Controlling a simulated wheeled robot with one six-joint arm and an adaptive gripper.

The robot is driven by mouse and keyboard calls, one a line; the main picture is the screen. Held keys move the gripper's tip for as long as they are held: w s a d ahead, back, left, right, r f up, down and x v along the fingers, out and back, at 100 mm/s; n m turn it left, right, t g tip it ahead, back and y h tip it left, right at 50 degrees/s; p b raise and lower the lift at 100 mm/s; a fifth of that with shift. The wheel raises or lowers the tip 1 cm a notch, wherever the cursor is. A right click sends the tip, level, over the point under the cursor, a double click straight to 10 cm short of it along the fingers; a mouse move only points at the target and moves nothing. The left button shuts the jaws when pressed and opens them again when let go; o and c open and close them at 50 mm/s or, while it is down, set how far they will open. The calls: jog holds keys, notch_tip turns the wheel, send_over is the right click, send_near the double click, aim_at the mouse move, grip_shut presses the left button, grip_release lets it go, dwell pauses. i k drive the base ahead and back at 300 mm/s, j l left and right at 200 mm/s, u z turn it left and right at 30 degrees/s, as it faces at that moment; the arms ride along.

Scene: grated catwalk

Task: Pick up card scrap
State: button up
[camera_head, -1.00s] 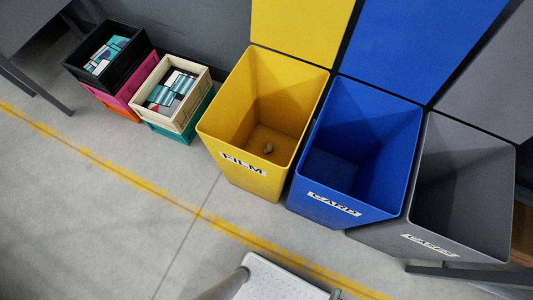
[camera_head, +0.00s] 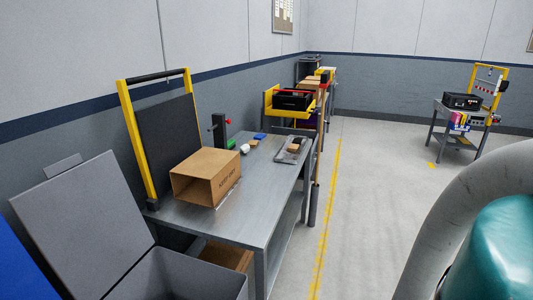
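No piece is clearly recognisable as the card scrap. A small brown piece (camera_head: 296,144) lies on a grey tray (camera_head: 285,157) at the far right part of the metal workbench (camera_head: 240,218), too small to identify. A strip of blue (camera_head: 22,265) shows at the left edge. My gripper is not in view; part of my arm shows at the lower right.
A yellow-framed dark panel (camera_head: 165,140) stands behind the box. Small white, green and blue items lie farther along the bench. Beyond are a yellow bin (camera_head: 292,102) and a cart (camera_head: 455,130). The floor right of the yellow line (camera_head: 328,220) is clear up to my arm.

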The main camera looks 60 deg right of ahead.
aim_at(292, 148)
jog(key=z, duration=1.9)
jog(key=i+l+z, duration=0.1)
jog(key=i+l, duration=1.8)
